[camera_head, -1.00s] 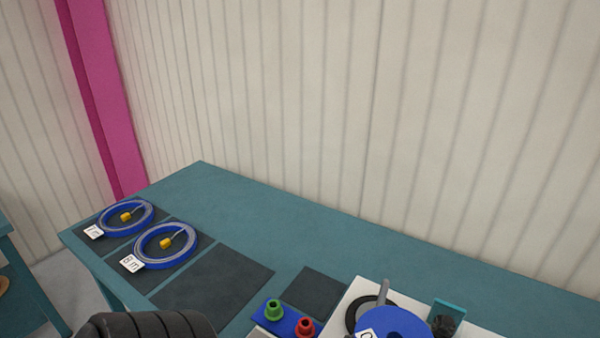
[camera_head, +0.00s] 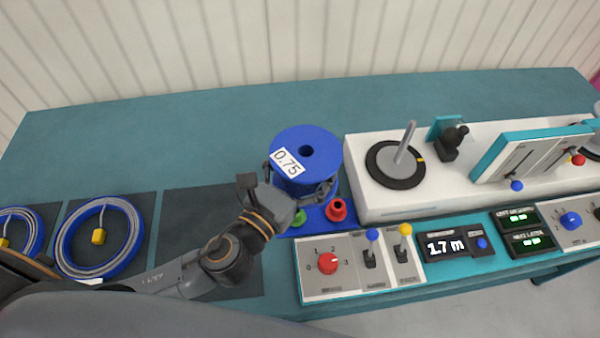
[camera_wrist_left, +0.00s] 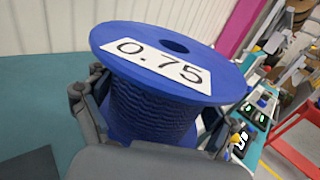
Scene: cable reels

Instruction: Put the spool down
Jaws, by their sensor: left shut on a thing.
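The blue spool (camera_head: 318,150) has a white 0.75 label on its top flange and stands upright in my left gripper (camera_head: 298,188). The gripper is shut on its wound middle, a finger on each side. The spool also shows in the left wrist view (camera_wrist_left: 155,110), nearly level, between the fingers (camera_wrist_left: 150,118). In the head view it appears behind the green and red buttons, left of the white machine. The surface beneath it is hidden, so I cannot tell whether it touches the table. My right gripper is out of view.
The white machine (camera_head: 375,203) carries an empty grey spindle (camera_head: 405,148) on a black disc. A green button (camera_head: 298,218) and a red button (camera_head: 337,209) sit close by the spool. Blue cable rings (camera_head: 128,250) lie on mats at left. The teal table (camera_head: 150,140) is clear behind.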

